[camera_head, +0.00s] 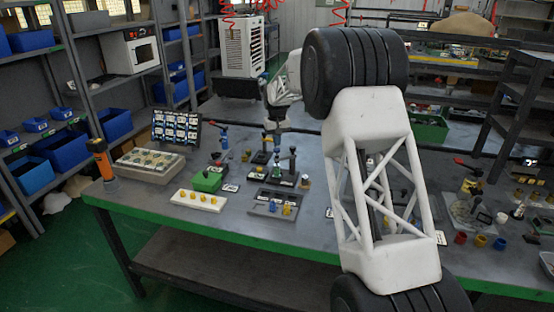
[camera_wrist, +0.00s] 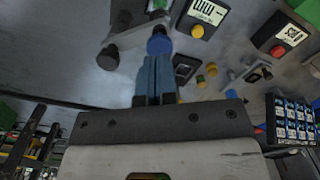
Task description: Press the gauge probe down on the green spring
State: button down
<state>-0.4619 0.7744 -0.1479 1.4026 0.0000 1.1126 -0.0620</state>
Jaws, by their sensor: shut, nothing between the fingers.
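In the wrist view my gripper (camera_wrist: 156,62) has its blue fingers together, with nothing held between them. A round blue knob (camera_wrist: 159,40) shows just beyond the fingertips; I cannot tell whether they touch it. A dark round knob (camera_wrist: 107,58) stands to its left on the same grey fixture. In the head view my gripper (camera_head: 277,145) points down over the dark fixture (camera_head: 284,179) with upright posts, near the middle of the bench. I cannot make out for certain the gauge probe or the green spring at this size; my gripper may hide part of them.
A green block (camera_head: 208,180) and a white strip (camera_head: 198,200) with yellow pieces lie left of the fixture. A grey tray (camera_head: 262,209) sits in front.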

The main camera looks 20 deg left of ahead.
aim_at(277, 149)
jog(key=shift+f, duration=1.75)
dwell(2.6)
jog(key=shift+r, duration=0.1)
dwell(0.3)
jog(key=shift+r, duration=1.7)
